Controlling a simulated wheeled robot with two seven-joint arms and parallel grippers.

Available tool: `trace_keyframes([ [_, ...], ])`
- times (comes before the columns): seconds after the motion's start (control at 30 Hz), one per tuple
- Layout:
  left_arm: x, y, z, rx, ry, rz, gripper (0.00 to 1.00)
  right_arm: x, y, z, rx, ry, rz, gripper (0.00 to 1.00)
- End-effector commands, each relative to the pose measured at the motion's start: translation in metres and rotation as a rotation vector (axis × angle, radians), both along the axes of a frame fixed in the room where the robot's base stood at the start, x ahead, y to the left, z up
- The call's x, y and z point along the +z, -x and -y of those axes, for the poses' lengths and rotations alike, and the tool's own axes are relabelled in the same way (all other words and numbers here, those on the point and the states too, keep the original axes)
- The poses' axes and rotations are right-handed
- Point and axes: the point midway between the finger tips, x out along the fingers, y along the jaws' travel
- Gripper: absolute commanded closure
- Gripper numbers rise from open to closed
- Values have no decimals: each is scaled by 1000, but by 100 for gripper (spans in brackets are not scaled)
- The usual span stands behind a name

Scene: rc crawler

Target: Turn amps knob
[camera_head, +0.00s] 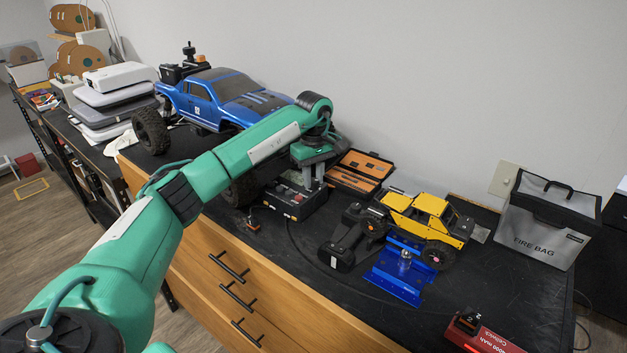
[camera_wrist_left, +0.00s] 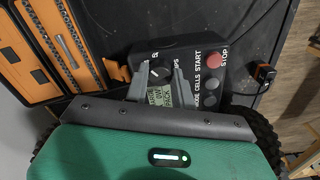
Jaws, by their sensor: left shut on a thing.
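The battery charger (camera_head: 296,203) is a dark box on the black bench top, in front of the open tool case. In the left wrist view the charger (camera_wrist_left: 200,75) shows a small lit display, a red STOP button (camera_wrist_left: 214,61), grey buttons and the black amps knob (camera_wrist_left: 160,73) with a pale pointer mark. The label beside the knob is partly hidden. My left gripper (camera_head: 312,178) reaches down onto the charger's top. In the left wrist view its two grey fingers (camera_wrist_left: 161,78) stand on either side of the knob, shut on it. My right gripper is out of view.
A large blue truck (camera_head: 225,95) stands behind my left arm. The orange tool case (camera_head: 360,170) lies open behind the charger. A yellow crawler (camera_head: 425,215), a blue stand (camera_head: 398,275), a fire bag (camera_head: 548,225) and a red battery box (camera_head: 485,338) stand to the right.

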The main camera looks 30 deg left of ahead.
Motion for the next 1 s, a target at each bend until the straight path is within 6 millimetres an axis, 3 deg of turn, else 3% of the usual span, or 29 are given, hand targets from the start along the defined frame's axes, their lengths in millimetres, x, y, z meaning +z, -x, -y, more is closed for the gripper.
trace_keyframes([
  [1.0, 0, 0, 0, 964, -1, 3, 98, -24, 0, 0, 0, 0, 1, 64],
])
